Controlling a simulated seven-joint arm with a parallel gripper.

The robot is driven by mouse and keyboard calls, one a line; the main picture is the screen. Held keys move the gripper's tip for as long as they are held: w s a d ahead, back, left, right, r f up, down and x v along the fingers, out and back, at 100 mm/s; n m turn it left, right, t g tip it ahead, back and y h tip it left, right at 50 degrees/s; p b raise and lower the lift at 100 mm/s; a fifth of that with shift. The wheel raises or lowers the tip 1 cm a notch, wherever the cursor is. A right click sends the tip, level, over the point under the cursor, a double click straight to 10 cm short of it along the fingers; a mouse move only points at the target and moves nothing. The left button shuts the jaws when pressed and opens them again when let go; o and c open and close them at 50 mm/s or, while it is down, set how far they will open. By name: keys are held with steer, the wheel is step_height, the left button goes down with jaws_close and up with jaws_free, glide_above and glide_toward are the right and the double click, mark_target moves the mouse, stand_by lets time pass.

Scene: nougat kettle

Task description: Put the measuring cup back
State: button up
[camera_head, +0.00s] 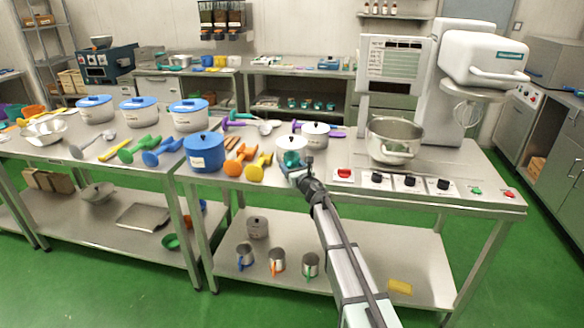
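My gripper (305,170) is at the front middle of the steel worktop, with my arm reaching up from the bottom of the head view. A small teal cup-like item (291,157) is right at the fingertips, in front of a white lidded pot (292,143). I cannot tell whether the fingers are closed on it or only beside it. Three metal cups stand upright on the lower shelf: one with a blue handle (245,256), one with an orange handle (277,262) and one with a green handle (310,264). Which one is the measuring cup is unclear.
A blue pot (204,152) and orange and yellow scoops (259,166) lie left of my gripper. A steel kettle (395,140) under a white mixer (482,60) and control knobs (410,181) are to the right. The lower shelf (375,254) has free room right of the cups.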

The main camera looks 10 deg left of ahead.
steer(key=shift+f, duration=0.1)
steer(key=o, duration=1.2)
steer(key=shift+s+d, duration=0.15)
steer(key=shift+s, duration=0.05)
steer(key=v, duration=1.1)
steer(key=shift+s+d, duration=0.15)
steer(key=shift+s, duration=0.05)
